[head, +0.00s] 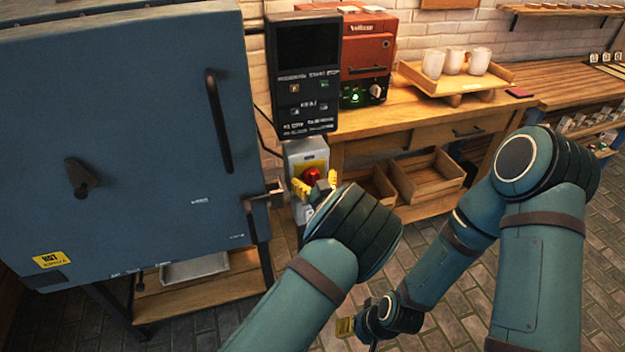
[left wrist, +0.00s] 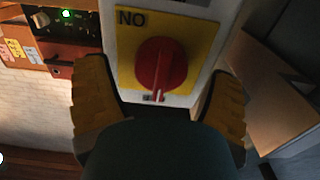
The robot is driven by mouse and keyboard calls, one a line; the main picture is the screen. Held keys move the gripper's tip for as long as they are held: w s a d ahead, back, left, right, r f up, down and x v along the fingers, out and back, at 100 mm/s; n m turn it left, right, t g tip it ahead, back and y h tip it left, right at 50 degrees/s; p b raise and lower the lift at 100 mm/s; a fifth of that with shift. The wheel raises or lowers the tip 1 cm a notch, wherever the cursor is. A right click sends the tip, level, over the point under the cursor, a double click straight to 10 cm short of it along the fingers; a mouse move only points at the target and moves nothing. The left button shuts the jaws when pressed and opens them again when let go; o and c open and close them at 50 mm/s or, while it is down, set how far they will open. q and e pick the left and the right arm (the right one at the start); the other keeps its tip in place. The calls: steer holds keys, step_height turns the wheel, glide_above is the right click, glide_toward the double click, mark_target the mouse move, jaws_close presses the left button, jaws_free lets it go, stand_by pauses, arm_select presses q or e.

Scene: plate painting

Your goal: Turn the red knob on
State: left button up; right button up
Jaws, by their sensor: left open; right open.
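The red knob (head: 311,175) sits on a yellow plate (head: 297,167) on a grey switch box (head: 299,152) beside the blue kiln. In the left wrist view the red knob (left wrist: 160,65) is large, on the yellow plate (left wrist: 205,40) with the letters "NO" at its corner as seen there. My left gripper (head: 316,187) is at the box with yellow fingers apart. In the left wrist view its fingers (left wrist: 158,105) stand either side of the knob, not closed on it. My right gripper (head: 345,327) is low over the floor, open, partly hidden by its own arm.
The blue kiln (head: 130,130) with a door handle stands left. A dark control panel (head: 304,75) hangs above the switch box. A wooden bench (head: 400,125) holds a red oven (head: 368,50) and a tray (head: 440,82) of white cups. Crates (head: 425,178) sit below.

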arm_select(q)
steer(key=shift+w+a, duration=0.1)
steer(key=shift+w, duration=0.15)
steer(key=c, duration=1.2)
